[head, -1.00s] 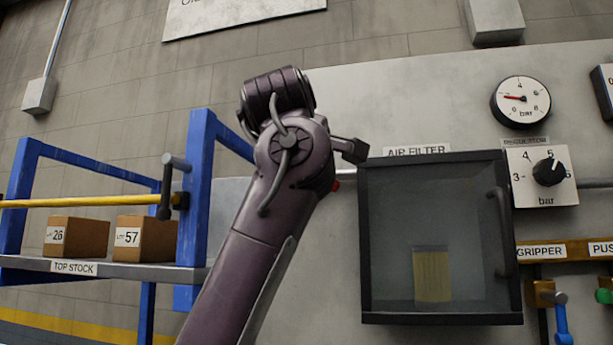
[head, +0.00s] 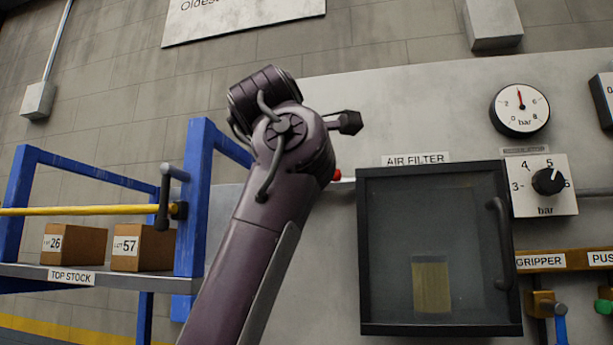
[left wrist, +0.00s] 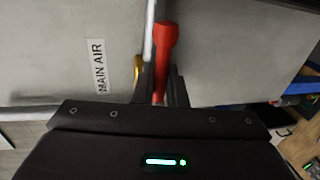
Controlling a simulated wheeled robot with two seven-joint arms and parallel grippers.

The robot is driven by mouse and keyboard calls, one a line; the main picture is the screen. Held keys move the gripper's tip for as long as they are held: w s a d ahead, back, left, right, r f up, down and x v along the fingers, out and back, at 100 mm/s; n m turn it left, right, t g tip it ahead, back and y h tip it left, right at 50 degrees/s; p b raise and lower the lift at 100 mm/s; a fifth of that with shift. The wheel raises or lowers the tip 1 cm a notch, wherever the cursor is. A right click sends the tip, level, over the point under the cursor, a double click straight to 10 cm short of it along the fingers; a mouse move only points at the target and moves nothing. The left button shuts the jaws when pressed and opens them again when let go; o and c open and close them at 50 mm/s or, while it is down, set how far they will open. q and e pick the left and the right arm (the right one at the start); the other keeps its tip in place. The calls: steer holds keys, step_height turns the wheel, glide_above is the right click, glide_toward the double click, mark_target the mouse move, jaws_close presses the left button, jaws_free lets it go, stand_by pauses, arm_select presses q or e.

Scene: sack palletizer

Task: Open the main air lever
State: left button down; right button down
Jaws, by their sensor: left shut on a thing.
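The red main air lever (left wrist: 165,45) shows in the left wrist view, beside the MAIN AIR label (left wrist: 99,67) on the grey panel. My left gripper (left wrist: 162,75) is shut on the lever, with a dark finger on each side of it. A small red part, seemingly the lever's end (head: 337,175), shows at the right edge of my left arm in the head view. My arm hides the rest of the lever and the fingers there. A brass-coloured fitting (left wrist: 138,68) sits left of the fingers. My right gripper is not in view.
The air filter cabinet (head: 366,250), with its dark door shut, is right of my arm. A round gauge (head: 519,108) reads about 4 bar above a regulator knob (head: 548,181). A blue rack (head: 190,225) with boxes stands left.

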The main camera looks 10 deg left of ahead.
arm_select(q)
steer(key=shift+r, duration=0.1)
steer(key=c, duration=1.7)
jaws_free()
steer(key=shift+o, duration=0.6)
steer(key=shift+w, duration=0.2)
steer(key=shift+s, duration=0.1)
steer(key=shift+s+b, duration=0.3)
steer(key=s+r+b, duration=0.1)
steer(key=s+b, duration=0.2)
steer(key=s, duration=0.4)
steer(key=shift+r, duration=0.15)
steer(key=shift+w, duration=0.1)
